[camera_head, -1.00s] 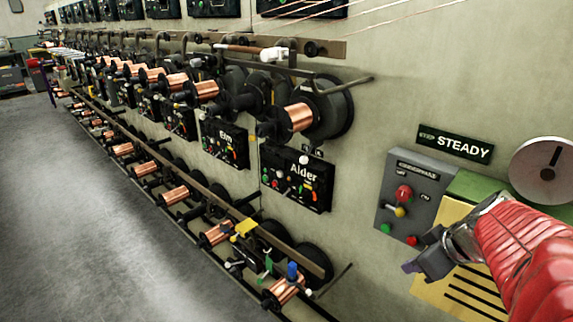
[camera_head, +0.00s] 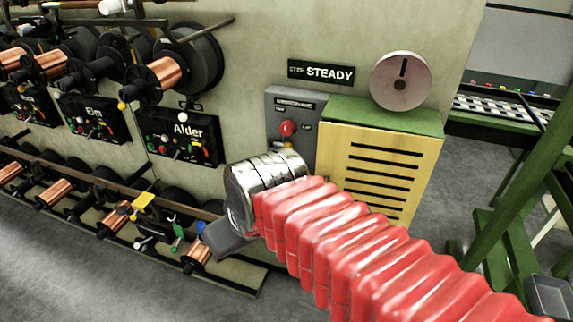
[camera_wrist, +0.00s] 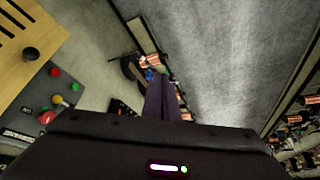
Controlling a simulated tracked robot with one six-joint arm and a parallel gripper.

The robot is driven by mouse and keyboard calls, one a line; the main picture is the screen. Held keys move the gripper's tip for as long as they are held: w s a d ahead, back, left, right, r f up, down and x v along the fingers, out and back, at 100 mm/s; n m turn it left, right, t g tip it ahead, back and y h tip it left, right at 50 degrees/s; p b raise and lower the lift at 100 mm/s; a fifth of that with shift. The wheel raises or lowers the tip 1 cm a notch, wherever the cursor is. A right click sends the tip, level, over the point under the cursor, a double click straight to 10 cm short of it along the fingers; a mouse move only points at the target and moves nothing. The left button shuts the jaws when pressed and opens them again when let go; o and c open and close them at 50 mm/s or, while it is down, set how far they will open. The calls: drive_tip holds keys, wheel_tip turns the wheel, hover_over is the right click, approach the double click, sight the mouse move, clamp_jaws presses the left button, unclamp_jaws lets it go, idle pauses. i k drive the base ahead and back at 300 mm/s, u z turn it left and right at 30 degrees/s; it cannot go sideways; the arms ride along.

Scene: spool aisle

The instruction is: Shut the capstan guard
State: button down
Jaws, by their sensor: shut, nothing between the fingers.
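The likely capstan guard is a yellow slotted panel (camera_head: 372,165) below a green top (camera_head: 385,115), on the wall right of the grey control box (camera_head: 291,106). My arm covers its lower part, and I cannot tell whether it stands ajar. In the wrist view the yellow panel (camera_wrist: 32,30) is at the top left, with a dark knob (camera_wrist: 31,54). My gripper (camera_head: 222,240) is left of and below the panel, apart from it. Its purple fingers show together in the wrist view (camera_wrist: 162,97), shut and empty.
The grey box has a red knob (camera_head: 288,128). A round dial (camera_head: 401,81) and a STEADY sign (camera_head: 321,73) are above. Spool racks with an Alder panel (camera_head: 178,137) line the wall at left. A green frame (camera_head: 500,190) stands at right. Grey floor (camera_head: 60,270) is open at front left.

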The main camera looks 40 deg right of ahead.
sight(390, 172)
drive_tip(key=z, duration=1.2)
drive_tip(key=k, duration=0.55)
drive_tip(key=u, duration=2)
